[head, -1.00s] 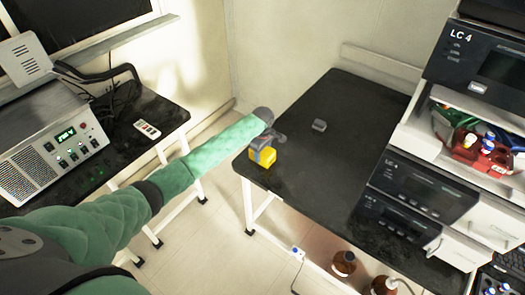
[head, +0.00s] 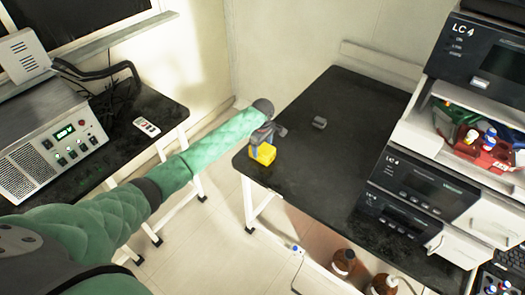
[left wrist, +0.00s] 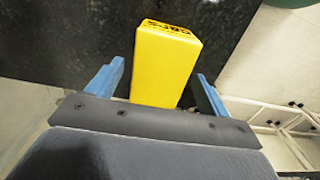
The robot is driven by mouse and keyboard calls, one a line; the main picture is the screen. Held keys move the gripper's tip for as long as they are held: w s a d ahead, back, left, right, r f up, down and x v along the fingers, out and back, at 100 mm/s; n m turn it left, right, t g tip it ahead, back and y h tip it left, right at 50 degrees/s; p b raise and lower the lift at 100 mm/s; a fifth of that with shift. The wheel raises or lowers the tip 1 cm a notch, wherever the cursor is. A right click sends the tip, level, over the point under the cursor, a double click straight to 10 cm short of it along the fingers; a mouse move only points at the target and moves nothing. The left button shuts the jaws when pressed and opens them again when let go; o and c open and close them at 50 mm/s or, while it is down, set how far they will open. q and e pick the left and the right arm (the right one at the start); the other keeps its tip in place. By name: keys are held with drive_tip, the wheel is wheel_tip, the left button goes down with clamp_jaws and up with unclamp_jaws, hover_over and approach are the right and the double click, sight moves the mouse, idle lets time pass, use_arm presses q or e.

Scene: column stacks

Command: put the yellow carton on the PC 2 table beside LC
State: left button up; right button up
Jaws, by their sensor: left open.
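The fingers (left wrist: 152,84) show gaps on both sides of the carton. The lower part of the carton is partly hidden by the gripper body in the wrist view. My right gripper is not in view.
A small dark grey object (head: 319,123) lies on the same table. A shelf with a red holder (head: 485,148) is in the stack at right. Brown bottles (head: 343,262) stand below the table. Another table at left bears a grey instrument (head: 50,145) and a remote (head: 147,127).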

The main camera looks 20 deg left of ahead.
sight(262, 147)
use_arm(q)
wheel_tip(262, 147, up, 9)
drive_tip(key=shift+f+b, duration=0.2)
drive_tip(key=shift+b, duration=1.05)
drive_tip(key=shift+r, duration=0.55)
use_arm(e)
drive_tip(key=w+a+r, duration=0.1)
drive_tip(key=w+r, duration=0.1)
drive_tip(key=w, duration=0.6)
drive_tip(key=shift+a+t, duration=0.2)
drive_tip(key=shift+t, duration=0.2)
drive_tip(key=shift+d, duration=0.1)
